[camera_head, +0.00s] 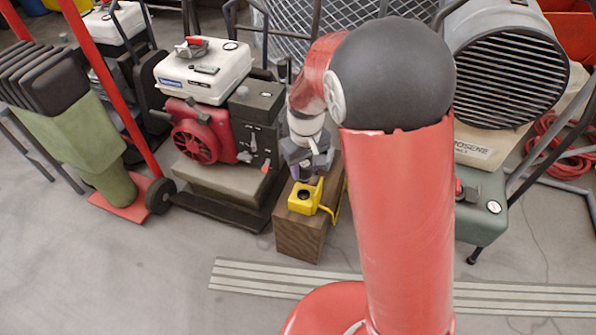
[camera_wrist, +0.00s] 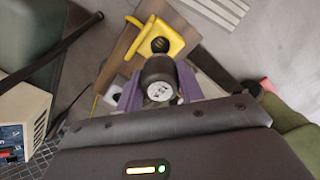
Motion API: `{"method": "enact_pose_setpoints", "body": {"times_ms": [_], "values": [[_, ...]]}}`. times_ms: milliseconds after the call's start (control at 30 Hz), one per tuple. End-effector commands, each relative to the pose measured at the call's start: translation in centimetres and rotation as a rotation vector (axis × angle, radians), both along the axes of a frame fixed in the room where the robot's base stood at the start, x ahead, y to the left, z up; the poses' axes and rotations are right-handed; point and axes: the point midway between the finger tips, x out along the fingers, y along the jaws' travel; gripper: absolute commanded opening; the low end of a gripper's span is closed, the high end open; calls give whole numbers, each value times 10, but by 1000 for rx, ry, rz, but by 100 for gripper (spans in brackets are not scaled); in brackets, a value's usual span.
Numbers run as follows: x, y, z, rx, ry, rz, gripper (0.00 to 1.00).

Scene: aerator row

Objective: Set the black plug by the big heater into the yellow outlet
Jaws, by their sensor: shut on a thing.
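The yellow outlet (camera_head: 305,196) is a small box with a dark round socket, on top of a wooden block (camera_head: 300,237). In the wrist view the outlet (camera_wrist: 172,36) lies just beyond the plug. My gripper (camera_head: 309,172) is over the block, close behind the outlet. In the wrist view its purple fingers (camera_wrist: 158,88) are shut on the black plug (camera_wrist: 157,71), a short cylinder with a pale marked end. The plug is outside the socket, whose dark opening shows past it. The big heater (camera_head: 510,65) is a grey drum with a black grille at right.
A red and white engine unit (camera_head: 205,110) stands left of the block. A red hand truck (camera_head: 115,90) carries a green bag. A green box (camera_head: 482,205) stands right of my arm. A pale striped strip (camera_head: 260,278) crosses the open floor in front.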

Motion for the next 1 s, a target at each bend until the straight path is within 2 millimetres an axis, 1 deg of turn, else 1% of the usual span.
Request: {"method": "enact_pose_setpoints", "body": {"times_ms": [600, 700, 1000], "values": [[-1, 1, -47, -1, 1, 2, 14], [-1, 1, -43, 0, 0, 2, 14], [-1, 1, -43, 0, 0, 2, 14]]}}
